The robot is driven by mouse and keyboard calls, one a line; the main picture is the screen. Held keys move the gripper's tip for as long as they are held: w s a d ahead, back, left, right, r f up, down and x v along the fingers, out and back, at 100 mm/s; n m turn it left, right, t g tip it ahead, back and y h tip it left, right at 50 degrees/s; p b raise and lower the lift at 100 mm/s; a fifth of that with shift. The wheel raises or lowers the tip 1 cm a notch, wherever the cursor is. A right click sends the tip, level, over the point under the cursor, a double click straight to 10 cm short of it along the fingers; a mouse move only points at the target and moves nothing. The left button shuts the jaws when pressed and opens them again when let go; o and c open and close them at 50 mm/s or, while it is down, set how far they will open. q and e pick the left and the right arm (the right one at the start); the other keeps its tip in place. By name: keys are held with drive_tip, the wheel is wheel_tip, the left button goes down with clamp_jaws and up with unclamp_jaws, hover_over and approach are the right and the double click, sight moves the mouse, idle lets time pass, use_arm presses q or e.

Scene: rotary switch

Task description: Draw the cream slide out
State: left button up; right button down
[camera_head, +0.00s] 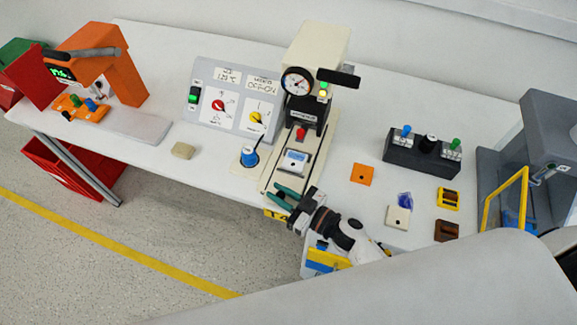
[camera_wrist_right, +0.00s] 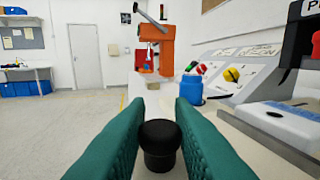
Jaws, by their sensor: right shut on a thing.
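The cream slide (camera_head: 283,179) sits in the cream base of a press (camera_head: 318,50) with a round gauge, on the white table. A white and blue piece (camera_head: 295,161) lies on the slide under the press head; it also shows at the right of the right wrist view (camera_wrist_right: 285,122). My right gripper (camera_head: 284,198), with green fingers, is at the front end of the slide, by the table's front edge. In the right wrist view a black knob (camera_wrist_right: 160,145) stands between the fingers, which are shut on it. The fingers hide the knob in the head view. My left gripper is not in view.
Left of the press are a blue cylinder (camera_head: 249,157), a grey panel with dials (camera_head: 236,99) and an orange machine (camera_head: 105,60). At right are an orange plate (camera_head: 362,174), a dark switch block (camera_head: 422,153) and a grey machine (camera_head: 548,135).

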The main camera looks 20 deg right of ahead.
drive_tip(key=shift+s+a, duration=0.25)
drive_tip(key=shift+s, duration=0.2)
drive_tip(key=shift+f, duration=0.1)
drive_tip(key=shift+a, duration=0.1)
drive_tip(key=c, duration=1.3)
unclamp_jaws()
drive_tip(key=shift+s, duration=0.1)
